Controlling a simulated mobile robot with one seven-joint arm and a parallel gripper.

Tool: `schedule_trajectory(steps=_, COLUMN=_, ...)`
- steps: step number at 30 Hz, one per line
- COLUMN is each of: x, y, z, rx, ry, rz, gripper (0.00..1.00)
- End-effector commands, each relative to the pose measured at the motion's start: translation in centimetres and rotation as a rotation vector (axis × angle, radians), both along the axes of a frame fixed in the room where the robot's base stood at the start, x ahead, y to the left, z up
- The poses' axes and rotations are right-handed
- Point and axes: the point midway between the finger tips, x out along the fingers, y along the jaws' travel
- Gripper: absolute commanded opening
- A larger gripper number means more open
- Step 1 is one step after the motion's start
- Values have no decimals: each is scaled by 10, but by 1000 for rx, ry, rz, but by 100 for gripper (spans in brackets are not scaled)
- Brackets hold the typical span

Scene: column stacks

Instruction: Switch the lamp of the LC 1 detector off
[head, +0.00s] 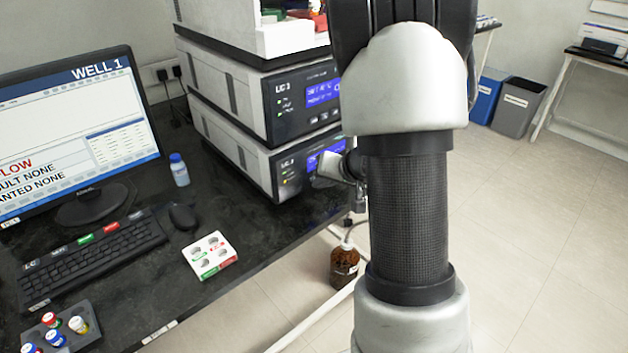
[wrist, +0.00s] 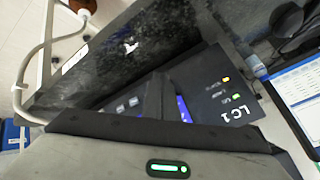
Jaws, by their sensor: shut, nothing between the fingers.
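The lower box (head: 262,172) of the instrument stack has a lit blue display and small indicator lights on its front. Small grey buttons (wrist: 127,103) and a sliver of blue display show on either side of my gripper (wrist: 158,82). My gripper is shut and empty, right in front of this panel; I cannot tell whether it touches. In the head view my gripper (head: 335,166) covers the panel's right part, and my arm hides more.
Another LC 1 box (head: 300,98) sits directly above. A monitor (head: 75,130) reading WELL 1, a keyboard (head: 90,255), a blue-capped bottle (head: 180,172) and a vial rack (head: 60,330) stand on the black bench. A brown bottle (head: 344,266) is below the bench's right edge.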

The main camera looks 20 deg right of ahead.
Motion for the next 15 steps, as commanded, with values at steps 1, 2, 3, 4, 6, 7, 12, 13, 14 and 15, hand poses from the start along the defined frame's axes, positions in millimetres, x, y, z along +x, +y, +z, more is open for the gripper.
schedule_trajectory(steps=1, x=0, y=0, z=0, rx=0, ry=-1, rz=0, gripper=0)
schedule_trajectory(steps=2, x=-1, y=0, z=0, rx=0, ry=-1, rz=0, gripper=0)
schedule_trajectory(steps=3, x=-2, y=-1, z=-1, rx=1, ry=-1, rz=-1, gripper=0)
schedule_trajectory(steps=4, x=-3, y=-1, z=-1, rx=1, ry=-2, rz=-1, gripper=0)
schedule_trajectory(steps=6, x=-7, y=-3, z=-2, rx=0, ry=-1, rz=0, gripper=0)
schedule_trajectory(steps=7, x=-8, y=-3, z=-2, rx=0, ry=-1, rz=0, gripper=0)
schedule_trajectory(steps=12, x=-15, y=-6, z=-1, rx=0, ry=-1, rz=0, gripper=0)
schedule_trajectory(steps=13, x=-16, y=-6, z=-1, rx=0, ry=-1, rz=0, gripper=0)
schedule_trajectory(steps=14, x=-16, y=-6, z=0, rx=0, ry=0, rz=0, gripper=0)
schedule_trajectory(steps=15, x=-16, y=-6, z=0, rx=0, ry=0, rz=0, gripper=0)
